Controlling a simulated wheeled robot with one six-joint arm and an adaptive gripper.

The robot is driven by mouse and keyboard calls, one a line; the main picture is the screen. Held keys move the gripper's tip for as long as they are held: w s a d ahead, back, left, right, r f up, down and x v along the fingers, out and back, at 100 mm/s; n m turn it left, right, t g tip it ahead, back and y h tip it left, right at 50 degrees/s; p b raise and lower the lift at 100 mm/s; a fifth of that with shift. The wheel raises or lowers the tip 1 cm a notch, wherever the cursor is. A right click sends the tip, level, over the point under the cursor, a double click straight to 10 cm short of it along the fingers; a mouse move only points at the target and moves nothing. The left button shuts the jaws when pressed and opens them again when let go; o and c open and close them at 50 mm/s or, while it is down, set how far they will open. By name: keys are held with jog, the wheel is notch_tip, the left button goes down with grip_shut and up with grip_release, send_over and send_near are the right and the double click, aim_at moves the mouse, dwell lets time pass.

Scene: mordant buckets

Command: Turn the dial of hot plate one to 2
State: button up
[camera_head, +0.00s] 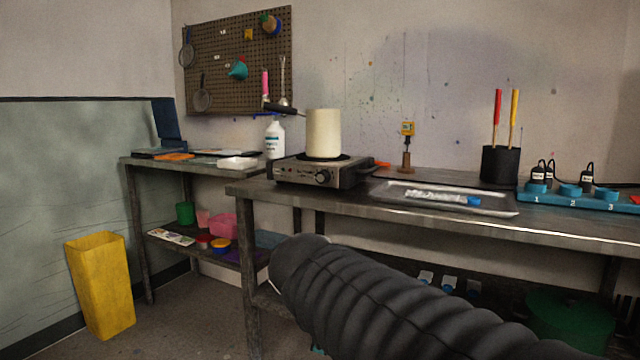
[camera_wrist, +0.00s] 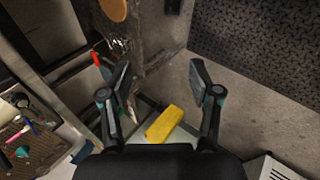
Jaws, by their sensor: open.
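The hot plate (camera_head: 310,173), a low metal box, stands on the long table. Its dark round dial (camera_head: 322,177) is on the front face, toward the right; its setting is too small to read. A cream pot (camera_head: 323,134) with a black handle stands on top of the hot plate. My gripper (camera_wrist: 159,76) shows in the wrist view with its two fingers wide apart and nothing between them. It is apart from the dial, and the head view does not show it. I cannot make out the dial in the wrist view.
The long table (camera_head: 270,193) also carries a metal tray (camera_head: 490,205), a black holder (camera_head: 500,165) with red and yellow sticks, and a blue numbered strip (camera_head: 570,198) with plugs. A white bottle (camera_head: 275,140) stands behind left. A yellow bin (camera_head: 100,283) is on the floor, left.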

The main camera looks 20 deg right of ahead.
jog(key=w+d+r+n+t+h+b, duration=0.1)
jog(key=w+d+r+n+h, duration=0.3)
jog(key=w, duration=0.4)
jog(key=w+d+r+n+t+h+b, duration=0.1)
jog(key=w+r+n, duration=0.45)
jog(key=w, duration=0.35)
jog(key=n+t+h+b, duration=0.2)
jog(key=n+t+h, duration=0.15)
jog(key=n, duration=0.65)
send_near(320, 177)
jog(key=shift+m+g+h, duration=0.25)
jog(key=shift+g+h, duration=0.1)
jog(key=shift+h, duration=0.1)
jog(key=p+x, duration=0.1)
jog(key=x, duration=0.8)
jog(key=shift+w+f, duration=0.15)
jog(key=shift+w, duration=0.2)
jog(key=c, duration=1.1)
